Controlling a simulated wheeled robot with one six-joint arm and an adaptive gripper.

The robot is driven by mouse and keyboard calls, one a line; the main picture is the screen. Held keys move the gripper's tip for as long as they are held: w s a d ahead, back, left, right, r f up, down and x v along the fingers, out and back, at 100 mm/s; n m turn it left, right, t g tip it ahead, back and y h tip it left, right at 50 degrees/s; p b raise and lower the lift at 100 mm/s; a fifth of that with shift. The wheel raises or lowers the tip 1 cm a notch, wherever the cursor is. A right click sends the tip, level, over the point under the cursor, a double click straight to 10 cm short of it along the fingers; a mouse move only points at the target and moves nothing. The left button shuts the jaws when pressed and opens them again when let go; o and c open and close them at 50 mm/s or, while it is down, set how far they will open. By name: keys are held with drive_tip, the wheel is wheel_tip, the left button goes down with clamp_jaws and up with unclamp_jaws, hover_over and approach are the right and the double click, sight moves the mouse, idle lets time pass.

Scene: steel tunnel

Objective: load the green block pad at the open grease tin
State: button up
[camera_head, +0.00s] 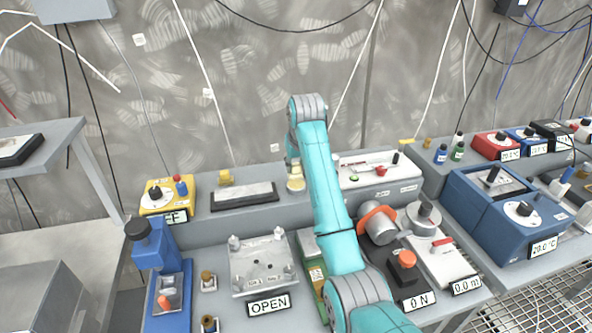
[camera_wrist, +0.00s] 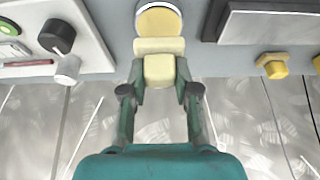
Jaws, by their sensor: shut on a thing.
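My gripper (camera_wrist: 160,72) is shut on a pale yellow block pad (camera_wrist: 160,46), with one finger on each side of its narrower body. The pad looks cream-yellow, not green. Its wide end points toward the open grease tin (camera_wrist: 159,20), a round tin with yellow grease and a light rim. In the wrist view the pad's wide end overlaps the tin's near edge; I cannot tell whether they touch. In the head view the tin (camera_head: 296,184) sits on the grey rear ledge just below my gripper (camera_head: 292,165), which is partly hidden by my arm.
A metal fixture (camera_head: 262,264) marked OPEN stands in front. The wall is close behind.

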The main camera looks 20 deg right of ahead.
sight(296, 164)
drive_tip(key=shift+r, duration=1.9)
